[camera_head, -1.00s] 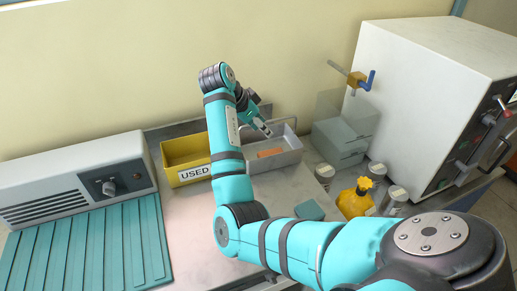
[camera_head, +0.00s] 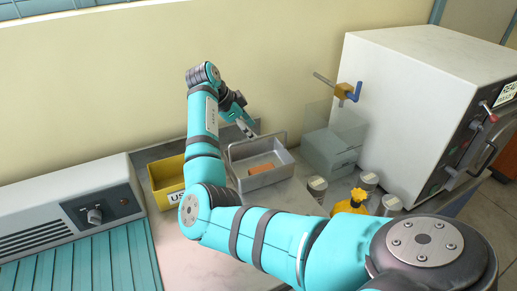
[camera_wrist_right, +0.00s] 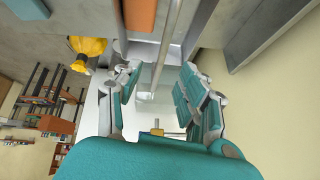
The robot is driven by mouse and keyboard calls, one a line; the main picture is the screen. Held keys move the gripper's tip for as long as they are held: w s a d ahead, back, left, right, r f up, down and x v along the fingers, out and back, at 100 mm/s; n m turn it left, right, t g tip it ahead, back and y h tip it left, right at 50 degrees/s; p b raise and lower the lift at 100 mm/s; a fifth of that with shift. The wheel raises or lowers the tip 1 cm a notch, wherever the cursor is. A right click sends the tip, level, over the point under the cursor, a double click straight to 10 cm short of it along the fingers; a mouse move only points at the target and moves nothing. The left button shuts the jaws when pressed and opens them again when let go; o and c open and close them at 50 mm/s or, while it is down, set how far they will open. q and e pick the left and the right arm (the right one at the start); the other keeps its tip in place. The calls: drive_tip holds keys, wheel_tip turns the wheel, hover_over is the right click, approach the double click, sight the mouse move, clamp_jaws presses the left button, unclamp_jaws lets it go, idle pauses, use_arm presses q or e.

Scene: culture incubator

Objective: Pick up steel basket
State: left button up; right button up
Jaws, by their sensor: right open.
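The steel basket (camera_head: 268,179) is a grey open metal tray with a raised bar handle. It sits on the counter below the back wall and holds an orange-brown block (camera_head: 261,168). I cannot tell whether the fingers touch the bar. My left gripper is not in view.
A yellow bin (camera_head: 165,176) stands left of the basket. A grey-white box unit with a knob (camera_head: 88,196) is farther left.

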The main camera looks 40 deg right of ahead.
sight(259, 138)
drive_tip(key=shift+s+d+f, duration=0.1)
drive_tip(key=shift+d+f, duration=0.25)
drive_tip(key=shift+f, duration=0.15)
drive_tip(key=shift+s+d+f+p, duration=0.1)
drive_tip(key=shift+d+f+p, duration=0.1)
drive_tip(key=shift+p, duration=0.15)
drive_tip(key=p+x, duration=0.1)
drive_tip(key=x, duration=0.2)
drive_tip(key=shift+d+f, duration=0.15)
drive_tip(key=shift+d, duration=0.2)
drive_tip(key=shift+s+d+f, duration=0.1)
drive_tip(key=shift+d+f, duration=0.15)
drive_tip(key=shift+f, duration=0.2)
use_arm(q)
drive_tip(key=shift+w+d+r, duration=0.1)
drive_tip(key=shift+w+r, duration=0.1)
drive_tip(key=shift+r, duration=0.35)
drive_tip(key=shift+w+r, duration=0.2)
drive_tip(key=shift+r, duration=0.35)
use_arm(e)
drive_tip(key=shift+a, duration=0.1)
